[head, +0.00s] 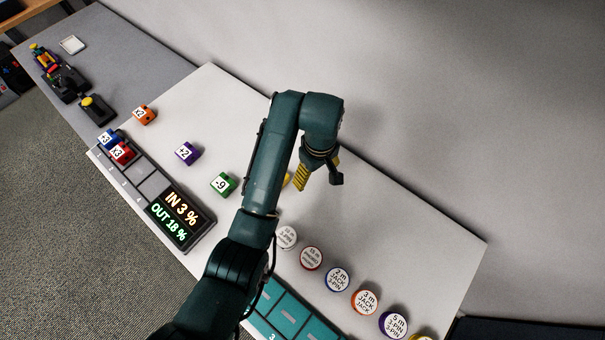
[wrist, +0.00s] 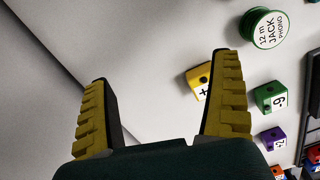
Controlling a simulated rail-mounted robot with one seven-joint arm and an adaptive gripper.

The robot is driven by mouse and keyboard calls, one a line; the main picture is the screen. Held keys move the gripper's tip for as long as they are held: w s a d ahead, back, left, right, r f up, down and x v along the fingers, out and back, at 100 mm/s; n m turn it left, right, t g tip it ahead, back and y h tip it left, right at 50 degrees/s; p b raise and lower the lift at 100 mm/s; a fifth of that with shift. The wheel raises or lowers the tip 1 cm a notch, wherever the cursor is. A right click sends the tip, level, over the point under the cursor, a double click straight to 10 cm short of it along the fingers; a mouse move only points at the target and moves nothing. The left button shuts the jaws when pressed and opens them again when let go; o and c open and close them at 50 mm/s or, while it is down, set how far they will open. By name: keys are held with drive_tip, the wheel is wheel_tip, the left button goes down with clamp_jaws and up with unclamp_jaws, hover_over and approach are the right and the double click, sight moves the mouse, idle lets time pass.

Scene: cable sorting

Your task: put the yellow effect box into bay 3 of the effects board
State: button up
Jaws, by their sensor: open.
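The yellow effect box (wrist: 198,80) lies on the white table in the wrist view, partly hidden behind my right-hand finger. Its label starts with a plus; the rest is covered. In the head view only a sliver of the yellow box (head: 287,181) shows beside my arm.
Orange (head: 145,115), purple (head: 187,152) and green (head: 223,184) boxes stand between the board and my arm. Several round labelled cable drums (head: 337,279) line the table front, behind a teal compartment tray (head: 290,315). A green-rimmed drum (wrist: 264,28) is near the yellow box. The table's right side is clear.

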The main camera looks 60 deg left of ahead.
drive_tip(key=s+a+r+n+p, duration=0.2)
drive_tip(key=s+a+r+n, duration=0.15)
drive_tip(key=s+a, duration=0.45)
drive_tip(key=shift+m, duration=0.45)
drive_tip(key=f, duration=0.3)
drive_tip(key=f+b, duration=0.1)
drive_tip(key=f, duration=0.2)
drive_tip(key=a+f+b, duration=0.1)
drive_tip(key=f, duration=0.3)
drive_tip(key=shift+w+a, duration=0.1)
drive_tip(key=shift+w, duration=0.25)
wheel_tip(320, 180, down, 6)
drive_tip(key=shift+s+a+b, duration=0.1)
drive_tip(key=shift+s+b, duration=0.05)
drive_tip(key=shift+b, duration=0.45)
drive_tip(key=shift+r, duration=0.1)
drive_tip(key=c, duration=1.4)
